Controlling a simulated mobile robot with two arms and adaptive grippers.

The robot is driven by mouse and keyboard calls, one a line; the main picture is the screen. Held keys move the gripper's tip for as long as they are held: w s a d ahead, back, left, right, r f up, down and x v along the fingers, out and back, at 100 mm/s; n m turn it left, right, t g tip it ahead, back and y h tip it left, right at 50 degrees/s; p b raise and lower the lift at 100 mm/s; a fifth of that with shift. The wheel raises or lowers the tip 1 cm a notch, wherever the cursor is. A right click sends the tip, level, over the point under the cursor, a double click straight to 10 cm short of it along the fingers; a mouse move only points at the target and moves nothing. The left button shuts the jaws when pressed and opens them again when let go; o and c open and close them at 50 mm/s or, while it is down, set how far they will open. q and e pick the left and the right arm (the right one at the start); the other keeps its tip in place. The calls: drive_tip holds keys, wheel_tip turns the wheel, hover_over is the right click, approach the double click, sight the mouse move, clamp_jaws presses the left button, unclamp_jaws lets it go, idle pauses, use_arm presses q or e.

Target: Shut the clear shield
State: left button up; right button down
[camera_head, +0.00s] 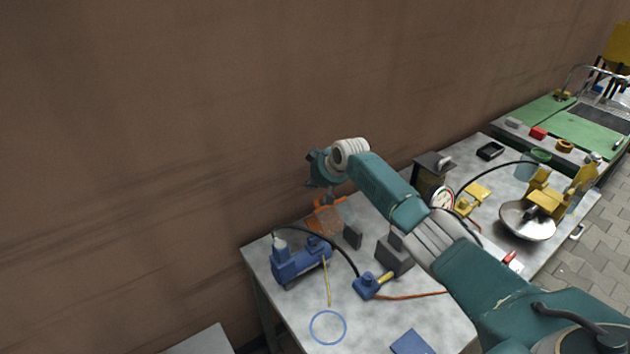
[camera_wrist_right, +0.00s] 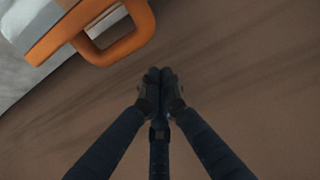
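A see-through panel, which looks like the clear shield (camera_head: 325,220), stands tilted at the back edge of the grey table, with an orange handle along its top. In the right wrist view, the orange handle (camera_wrist_right: 112,48) is at the upper left, a looped grip with an opening. My right gripper (camera_head: 329,195) is just above the handle in the head view, mostly hidden by its own wrist. In the wrist view, the right gripper's fingertips (camera_wrist_right: 160,75) are together and empty, apart from the handle. My left gripper is not in view.
Dark grey blocks (camera_head: 395,255) stand on the table in front of the shield. A blue tool (camera_head: 300,262) with a black hose, a blue ring (camera_head: 328,327) and a yellow machine (camera_head: 546,197) with a metal bowl are also there. The brown wall is close behind.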

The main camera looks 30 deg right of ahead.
drive_tip(key=s+p, duration=0.1)
drive_tip(key=s, duration=0.1)
drive_tip(key=s+p, duration=0.1)
drive_tip(key=s, duration=0.1)
drive_tip(key=shift+d+p, duration=0.3)
drive_tip(key=shift+p, duration=0.05)
